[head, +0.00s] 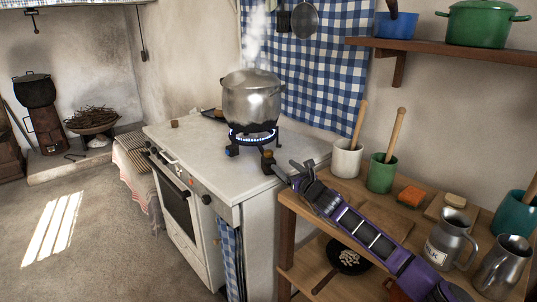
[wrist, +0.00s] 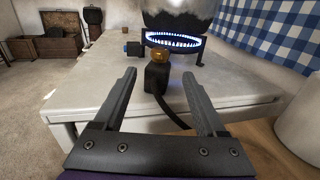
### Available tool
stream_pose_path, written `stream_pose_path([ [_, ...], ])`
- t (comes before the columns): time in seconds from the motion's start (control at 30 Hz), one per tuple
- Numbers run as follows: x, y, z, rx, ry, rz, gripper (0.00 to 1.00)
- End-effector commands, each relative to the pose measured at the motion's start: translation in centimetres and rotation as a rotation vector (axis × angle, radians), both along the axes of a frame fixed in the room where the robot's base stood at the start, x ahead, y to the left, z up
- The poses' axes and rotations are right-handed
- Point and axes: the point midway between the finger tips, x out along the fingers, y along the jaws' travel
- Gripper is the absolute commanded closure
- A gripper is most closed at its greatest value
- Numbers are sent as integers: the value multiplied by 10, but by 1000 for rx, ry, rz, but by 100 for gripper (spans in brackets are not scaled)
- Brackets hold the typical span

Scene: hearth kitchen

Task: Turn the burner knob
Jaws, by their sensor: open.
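An amber burner knob (wrist: 158,55) sits on a black block (wrist: 157,78) at the near side of the gas burner (wrist: 174,40). In the head view the black block (head: 267,161) stands by the worktop's right edge. A smaller blue knob (wrist: 133,48) is left of it, close to the burner. The burner (head: 254,133) burns with a ring of blue flame under a steaming metal pot (head: 251,97). My gripper (wrist: 158,74) is open and empty. Its fingers point at the block, one to each side, with the amber knob just beyond the fingertips. Contact is not visible.
A black hose (wrist: 171,110) runs from the block between my fingers. A white crock (head: 347,158) and a green crock (head: 381,173) stand right of my arm on the wooden table (head: 290,199). The white worktop (head: 190,146) left of the burner is mostly clear.

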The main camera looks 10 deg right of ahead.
Motion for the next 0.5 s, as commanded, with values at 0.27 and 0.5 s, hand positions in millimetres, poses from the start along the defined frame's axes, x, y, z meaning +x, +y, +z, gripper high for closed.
stream_pose_path([
  [0.27,51,18,0,-2,-1,1,26],
  [0.5,88,30,0,-2,-1,1,26],
])
